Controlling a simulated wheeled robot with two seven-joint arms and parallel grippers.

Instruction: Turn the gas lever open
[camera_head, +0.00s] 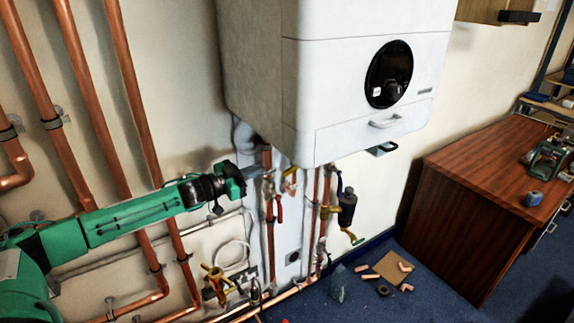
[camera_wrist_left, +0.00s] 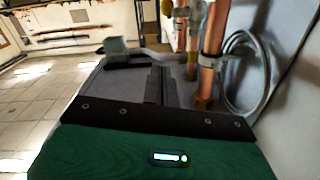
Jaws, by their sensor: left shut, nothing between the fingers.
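My green left arm comes in from the left in the head view. Its left gripper (camera_head: 256,171) is shut and empty, just below the boiler's lower left corner and close to the pipes. Which valve is the gas one is not clear at this size. A red lever (camera_head: 279,209) hangs below, and a blue lever (camera_head: 339,184) is to the right. The left wrist view shows the grey gripper fingers (camera_wrist_left: 150,55) beside copper pipes (camera_wrist_left: 209,60). My right gripper is not in view.
The white boiler (camera_head: 350,80) hangs directly above the valves. Copper pipes (camera_head: 125,75) run down the wall on the left. A black filter (camera_head: 347,207) and a brass valve (camera_head: 218,282) are nearby. A wooden desk (camera_head: 480,190) stands on the right.

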